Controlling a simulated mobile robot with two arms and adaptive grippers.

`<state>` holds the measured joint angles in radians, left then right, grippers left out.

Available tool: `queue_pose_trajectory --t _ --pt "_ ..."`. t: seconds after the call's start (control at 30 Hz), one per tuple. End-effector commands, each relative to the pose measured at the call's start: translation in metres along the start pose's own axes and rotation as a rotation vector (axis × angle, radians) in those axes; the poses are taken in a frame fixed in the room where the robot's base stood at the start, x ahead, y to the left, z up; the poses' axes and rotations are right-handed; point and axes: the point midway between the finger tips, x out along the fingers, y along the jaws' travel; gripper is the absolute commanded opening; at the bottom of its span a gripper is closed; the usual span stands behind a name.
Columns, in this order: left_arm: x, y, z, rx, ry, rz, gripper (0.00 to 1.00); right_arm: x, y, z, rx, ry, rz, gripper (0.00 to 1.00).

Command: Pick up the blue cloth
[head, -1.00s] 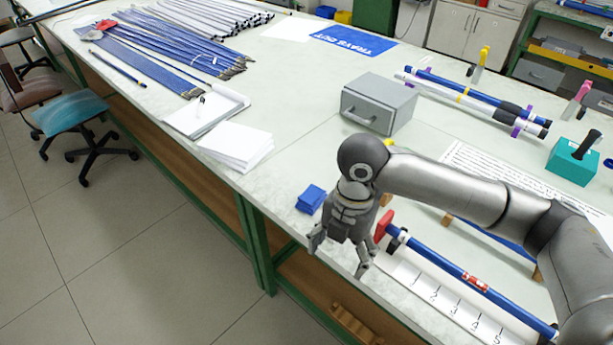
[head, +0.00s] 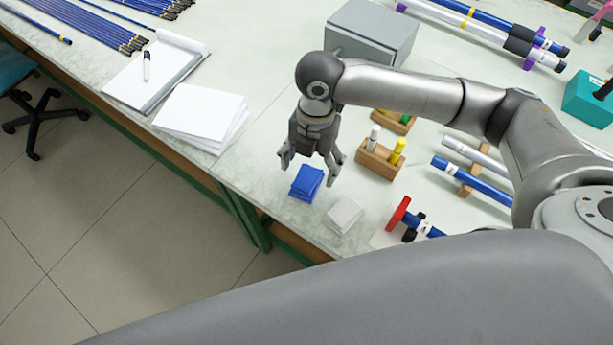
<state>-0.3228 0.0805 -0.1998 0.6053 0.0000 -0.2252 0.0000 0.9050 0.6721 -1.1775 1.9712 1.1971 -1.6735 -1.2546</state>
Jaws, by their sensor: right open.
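The blue cloth (head: 306,183) is a small folded stack lying on the pale table near its front edge. My right gripper (head: 309,176) points down above it, fingers spread on either side as seen from here. The fingers are open and hold nothing. I cannot tell exactly how high the fingertips are over the cloth. A folded light grey cloth (head: 344,215) lies just right of and nearer than the blue one. My left gripper is not in view.
A wooden block (head: 379,160) with white and yellow markers stands right of the gripper. A red-ended blue rod (head: 399,213) lies beside the grey cloth. A grey metal box (head: 370,35) stands behind. White paper (head: 203,115) lies left. My large grey arm link covers the foreground.

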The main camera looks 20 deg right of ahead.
Motion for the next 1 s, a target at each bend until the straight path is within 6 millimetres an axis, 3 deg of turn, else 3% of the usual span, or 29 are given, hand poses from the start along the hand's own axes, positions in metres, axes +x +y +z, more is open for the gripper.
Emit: queue_pose_trajectory --t 0.17,0.3,0.4,0.73,1.0 --pt "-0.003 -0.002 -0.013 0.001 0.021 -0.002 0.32 0.013 0.001 0.000 0.000 0.002 -0.002 0.78" --pt "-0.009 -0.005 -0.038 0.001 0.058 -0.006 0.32 0.035 0.003 0.001 0.001 0.001 -0.003 0.78" --pt "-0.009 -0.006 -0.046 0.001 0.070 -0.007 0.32 0.049 0.004 0.002 0.000 0.001 -0.002 0.78" --pt "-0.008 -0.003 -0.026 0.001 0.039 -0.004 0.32 0.057 0.004 0.002 -0.001 -0.001 0.000 0.78" --pt "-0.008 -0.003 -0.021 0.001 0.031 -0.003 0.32 0.057 0.004 0.002 -0.001 -0.001 0.000 0.45"
